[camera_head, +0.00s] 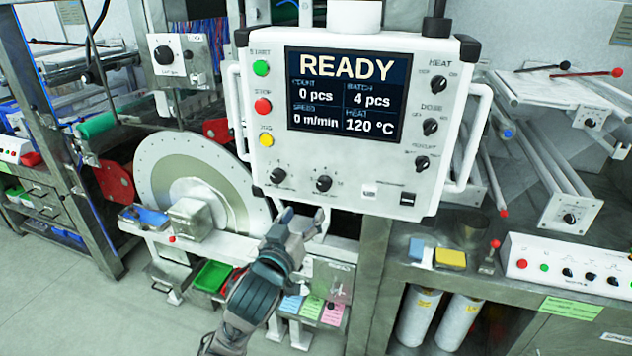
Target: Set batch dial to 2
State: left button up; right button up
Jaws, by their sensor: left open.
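The white control panel (350,190) faces me, and its screen (347,95) reads READY, count 0 pcs, batch 4 pcs, speed 0 m/min and heat 120 °C. Two black dials sit along its lower left: a left dial (278,176) and a right dial (323,184). Their labels are too small to read, so I cannot tell which is the batch dial. My left gripper (303,217) is open and empty, its fingertips just below the panel's lower edge under the right dial, apart from it. My right gripper is not in view.
The panel also carries green, red and yellow buttons (263,106) at left, several dials (431,127) at right, two switches below and side handles (470,140). A large drum disc (155,165) stands behind at left. A metal bench (395,250) lies at lower right.

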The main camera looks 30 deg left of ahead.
aim_at(322, 187)
pick_arm(q)
jog(key=p+x, duration=0.2)
jog(key=x, duration=0.1)
jog(key=p+x, duration=0.2)
jog(key=x, duration=0.2)
jog(key=d+p+x, duration=0.1)
jog(key=p+x, duration=0.1)
jog(key=x, duration=0.2)
jog(key=shift+w+r, duration=0.1)
jog(key=shift+w, duration=0.25)
jog(key=shift+w+d, duration=0.1)
jog(key=shift+d, duration=0.1)
jog(key=shift+a, duration=0.95)
jog(key=c, duration=1)
jog(key=shift+f, duration=0.2)
jog(key=shift+c, duration=0.7)
jog(key=shift+d, duration=0.25)
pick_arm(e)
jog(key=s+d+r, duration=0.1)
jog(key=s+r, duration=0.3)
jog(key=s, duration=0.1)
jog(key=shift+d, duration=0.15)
